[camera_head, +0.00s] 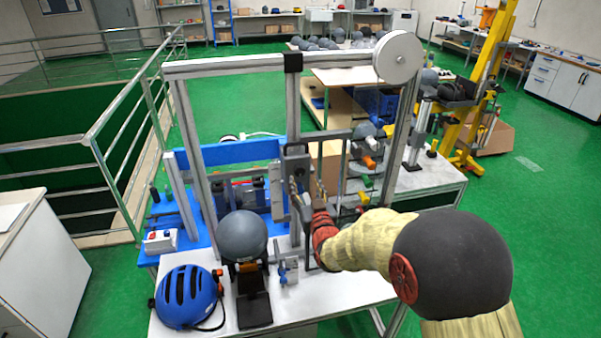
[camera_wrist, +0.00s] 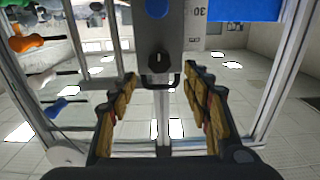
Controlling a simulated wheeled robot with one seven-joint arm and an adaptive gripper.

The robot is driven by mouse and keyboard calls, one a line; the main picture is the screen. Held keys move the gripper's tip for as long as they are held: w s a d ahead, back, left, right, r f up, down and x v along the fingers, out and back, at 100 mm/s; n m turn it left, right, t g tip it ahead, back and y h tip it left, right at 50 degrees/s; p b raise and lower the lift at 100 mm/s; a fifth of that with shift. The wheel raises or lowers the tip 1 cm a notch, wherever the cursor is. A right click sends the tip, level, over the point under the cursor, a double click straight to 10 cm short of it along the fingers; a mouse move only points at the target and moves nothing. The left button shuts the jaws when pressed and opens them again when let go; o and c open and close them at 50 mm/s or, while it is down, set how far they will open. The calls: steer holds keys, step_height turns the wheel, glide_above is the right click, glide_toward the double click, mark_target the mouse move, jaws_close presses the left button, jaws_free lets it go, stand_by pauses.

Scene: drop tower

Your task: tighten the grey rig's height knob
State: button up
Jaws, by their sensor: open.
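The grey rig (camera_head: 190,140) is an upright metal frame with a top beam and a white wheel at its upper right. My gripper (camera_head: 307,188) is inside the frame, in front of its grey middle column. In the wrist view, a black knob (camera_wrist: 158,62) sits low on a grey block (camera_wrist: 172,35) marked "30". My gripper (camera_wrist: 160,80) is open there, with one finger on each side of the view and the knob just beyond the fingertips, about centred between them. I see no contact with the knob. I cannot make out the knob clearly in the head view.
A grey ball-shaped headform (camera_head: 241,234) and a blue helmet (camera_head: 187,297) stand on the white bench (camera_head: 345,290), left of my arm. A blue rig (camera_head: 235,153) stands behind the frame. A yellow rig (camera_head: 490,70) is at the right. The frame's uprights are close to my gripper.

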mark_target(300, 172)
steer(key=x, duration=0.7)
steer(key=shift+c, duration=0.6)
steer(key=c, duration=1)
